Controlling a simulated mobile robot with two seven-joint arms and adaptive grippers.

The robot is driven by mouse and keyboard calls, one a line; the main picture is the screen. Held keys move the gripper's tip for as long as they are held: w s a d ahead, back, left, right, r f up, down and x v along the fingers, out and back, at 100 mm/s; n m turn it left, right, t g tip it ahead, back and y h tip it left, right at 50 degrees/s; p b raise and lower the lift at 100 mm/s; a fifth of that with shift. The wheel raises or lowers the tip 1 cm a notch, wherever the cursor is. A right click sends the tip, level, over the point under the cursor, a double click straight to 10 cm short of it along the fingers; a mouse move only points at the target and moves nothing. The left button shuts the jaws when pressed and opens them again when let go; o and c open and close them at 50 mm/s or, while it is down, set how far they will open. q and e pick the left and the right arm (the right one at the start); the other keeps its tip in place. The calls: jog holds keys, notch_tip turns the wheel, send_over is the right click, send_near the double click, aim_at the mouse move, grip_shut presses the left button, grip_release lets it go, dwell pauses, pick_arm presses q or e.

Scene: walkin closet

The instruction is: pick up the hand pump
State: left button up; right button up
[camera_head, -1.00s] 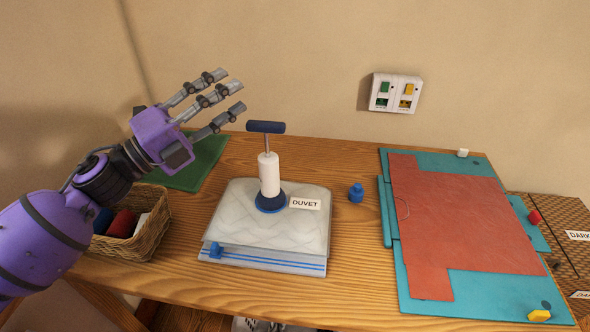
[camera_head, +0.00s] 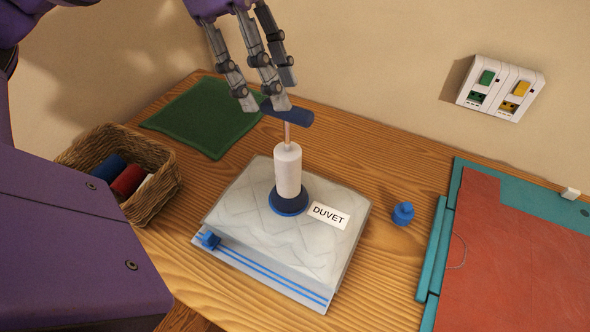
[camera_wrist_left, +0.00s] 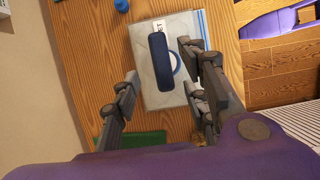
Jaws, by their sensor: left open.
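The hand pump (camera_head: 288,172) stands upright on the vacuum bag marked DUVET (camera_head: 240,212). It has a white cylinder, a dark blue base and a dark blue crossbar handle (camera_head: 294,116) on a thin rod. My left gripper (camera_head: 267,98) is open and points down at the handle, with its fingertips by the handle's left end. In the left wrist view the handle (camera_wrist_left: 160,62) shows beyond and between the spread fingers, and hides most of the cylinder. I cannot tell whether a finger touches the handle. My right gripper is not in view.
A wicker basket (camera_head: 152,202) with rolled cloths stands at the left. A green mat (camera_head: 205,118) lies at the back left. A small blue cap (camera_head: 403,213) sits right of the bag. A teal folding board (camera_head: 438,245) with red cloth (camera_head: 510,270) lies at the right. A wall switch panel (camera_head: 500,88) is behind.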

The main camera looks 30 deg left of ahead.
aim_at(287, 113)
pick_arm(q)
jog(key=x, duration=0.4)
jog(key=shift+s+d+f, duration=0.25)
jog(key=shift+d, duration=0.05)
jog(key=shift+w+d+f, duration=0.15)
jog(key=shift+f, duration=0.25)
jog(key=c, duration=0.9)
grip_shut()
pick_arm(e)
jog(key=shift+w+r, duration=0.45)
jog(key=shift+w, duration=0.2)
pick_arm(q)
jog(key=shift+r, duration=0.1)
